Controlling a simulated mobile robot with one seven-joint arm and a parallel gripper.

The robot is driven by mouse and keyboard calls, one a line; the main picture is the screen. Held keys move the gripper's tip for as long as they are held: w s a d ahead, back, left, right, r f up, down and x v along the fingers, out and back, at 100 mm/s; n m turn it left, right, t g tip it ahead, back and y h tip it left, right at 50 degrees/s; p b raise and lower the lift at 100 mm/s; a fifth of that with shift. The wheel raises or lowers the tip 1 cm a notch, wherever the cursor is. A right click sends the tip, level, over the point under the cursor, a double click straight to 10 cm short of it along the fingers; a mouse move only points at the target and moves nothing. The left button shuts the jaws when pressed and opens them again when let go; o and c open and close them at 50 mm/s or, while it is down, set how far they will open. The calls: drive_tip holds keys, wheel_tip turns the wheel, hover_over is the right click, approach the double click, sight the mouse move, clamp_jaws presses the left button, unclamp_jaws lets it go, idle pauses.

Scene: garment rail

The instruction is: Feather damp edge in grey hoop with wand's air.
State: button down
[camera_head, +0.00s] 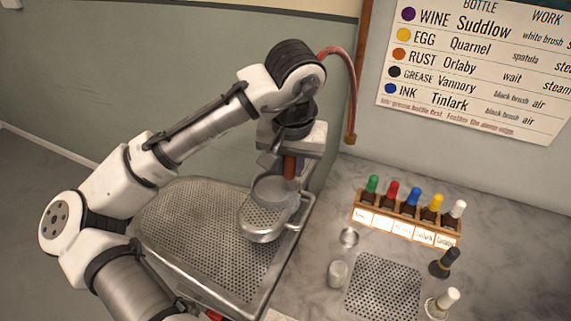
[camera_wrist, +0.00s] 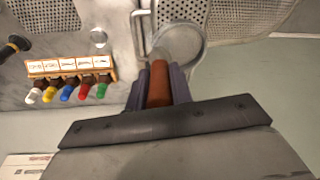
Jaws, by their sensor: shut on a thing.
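My gripper (camera_head: 289,178) is shut on an upright brown handle, which looks like the wand (camera_head: 290,166). In the wrist view the wand (camera_wrist: 159,85) sits between the gripper's dark fingers (camera_wrist: 160,88), its far end pointing towards the round grey hoop (camera_wrist: 192,60). In the head view the hoop (camera_head: 262,234) lies just below and left of the gripper, at the right side of the perforated metal board. The wand's end overlaps the hoop's near edge; I cannot tell the gap. The damp edge cannot be made out, and my gripper partly hides this area.
The perforated board (camera_head: 200,240) spans the left. A wooden rack (camera_head: 405,222) of several coloured-cap bottles stands right. Before it are a small dish (camera_head: 349,237), a cup (camera_head: 337,273), a perforated mat (camera_head: 383,290) and black and white brushes. A red hose (camera_head: 350,85) arcs behind my arm.

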drive_tip(key=shift+w+d, duration=0.3)
drive_tip(key=shift+w, duration=0.1)
wheel_tip(320, 180, up, 3)
drive_tip(key=p, duration=0.2)
drive_tip(key=shift+f+p, duration=0.1)
drive_tip(key=shift+p, duration=0.3)
drive_tip(key=shift+r, duration=2.15)
